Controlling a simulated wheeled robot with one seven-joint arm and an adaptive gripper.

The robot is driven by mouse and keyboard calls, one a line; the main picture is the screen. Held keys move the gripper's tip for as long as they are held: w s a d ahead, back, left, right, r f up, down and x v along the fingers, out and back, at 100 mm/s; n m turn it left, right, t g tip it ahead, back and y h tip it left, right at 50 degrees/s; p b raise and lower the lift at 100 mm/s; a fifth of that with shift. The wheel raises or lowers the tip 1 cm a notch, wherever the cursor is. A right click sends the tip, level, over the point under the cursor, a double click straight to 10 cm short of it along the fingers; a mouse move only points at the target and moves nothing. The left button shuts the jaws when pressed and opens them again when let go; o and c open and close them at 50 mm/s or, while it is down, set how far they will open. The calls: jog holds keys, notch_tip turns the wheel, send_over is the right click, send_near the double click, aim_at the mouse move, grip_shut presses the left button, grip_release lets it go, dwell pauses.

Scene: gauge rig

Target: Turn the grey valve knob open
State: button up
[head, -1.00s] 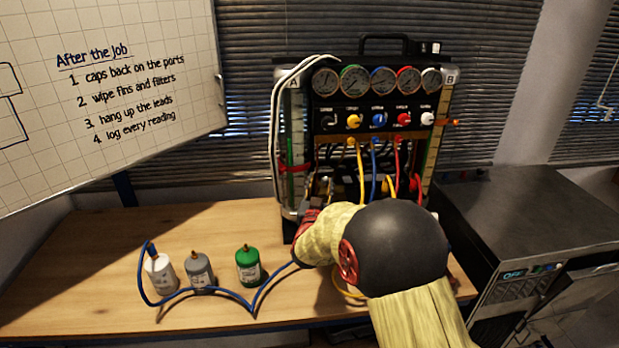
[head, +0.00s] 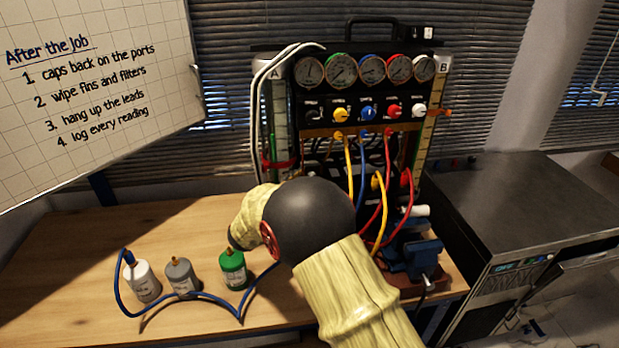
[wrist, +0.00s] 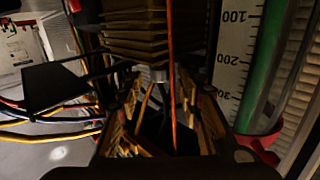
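The gauge rig (head: 300,160) stands upright at the back of the bench, with a row of knobs under its gauges. The leftmost knob (head: 313,111) is dark and may be the grey one; I cannot tell for sure. Yellow, blue, red and white knobs sit to its right. In the head view my arm hides my gripper, low in front of the rig's left side. In the wrist view my gripper (wrist: 162,125) is open, its fingers apart. A small silvery fitting (wrist: 158,76) shows ahead between the fingers, below a ribbed brown block. No grip on anything shows.
Coloured hoses (head: 378,190) hang in front of the rig. A blue vise (head: 420,258) stands at the right of the bench. A scale with a green tube (wrist: 268,60) is close at right.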

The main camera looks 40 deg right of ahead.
jog(key=shift+b+x, duration=0.35)
jog(key=shift+x, duration=1.3)
jog(key=shift+r, duration=0.1)
jog(key=shift+c, duration=0.6)
jog(key=c, duration=0.8)
grip_shut()
